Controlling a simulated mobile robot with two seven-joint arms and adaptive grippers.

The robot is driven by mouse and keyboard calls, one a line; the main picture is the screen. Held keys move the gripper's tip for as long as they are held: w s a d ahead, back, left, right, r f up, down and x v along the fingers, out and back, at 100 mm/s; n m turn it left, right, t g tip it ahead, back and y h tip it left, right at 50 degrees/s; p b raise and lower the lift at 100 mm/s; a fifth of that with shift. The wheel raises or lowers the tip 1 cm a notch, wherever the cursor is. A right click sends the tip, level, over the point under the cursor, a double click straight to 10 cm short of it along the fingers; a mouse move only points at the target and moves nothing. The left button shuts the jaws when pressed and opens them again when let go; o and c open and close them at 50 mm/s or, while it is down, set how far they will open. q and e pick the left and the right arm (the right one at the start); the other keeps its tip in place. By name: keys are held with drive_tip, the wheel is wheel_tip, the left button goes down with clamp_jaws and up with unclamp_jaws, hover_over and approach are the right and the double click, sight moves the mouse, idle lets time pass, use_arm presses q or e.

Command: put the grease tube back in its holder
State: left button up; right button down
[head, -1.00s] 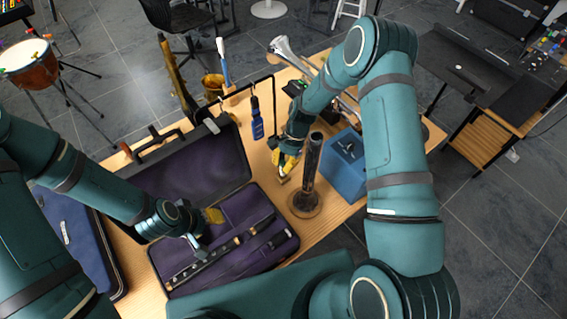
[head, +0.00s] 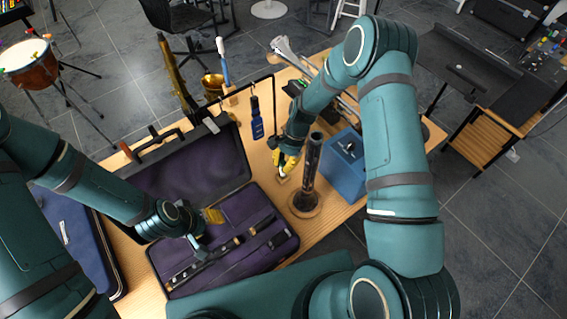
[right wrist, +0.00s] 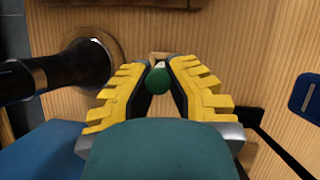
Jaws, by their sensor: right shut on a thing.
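The grease tube (right wrist: 159,78) shows in the right wrist view as a green round end between the yellow fingers of my right gripper (right wrist: 158,70). The gripper is shut on it. A pale wooden block, seemingly the holder (right wrist: 161,55), is just beyond the tube; whether the tube sits in it I cannot tell. In the head view my right gripper (head: 284,168) is low over the table, and the tube is mostly hidden. My left gripper (head: 199,240) is over the open purple-lined case; its fingers are too small to judge.
A dark upright instrument on a round wooden base (head: 305,203) stands close right of my right gripper. A blue box (head: 347,178) is farther right. The purple-lined case (head: 225,205) fills the left front.

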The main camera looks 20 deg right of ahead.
use_arm(q)
drive_tip(key=shift+f+b, duration=0.7)
drive_tip(key=shift+f, duration=0.05)
use_arm(e)
drive_tip(key=shift+f, duration=0.95)
drive_tip(key=c, duration=1.1)
unclamp_jaws()
drive_tip(key=shift+o, duration=0.2)
drive_tip(key=shift+r, duration=0.1)
drive_tip(key=v, duration=1.2)
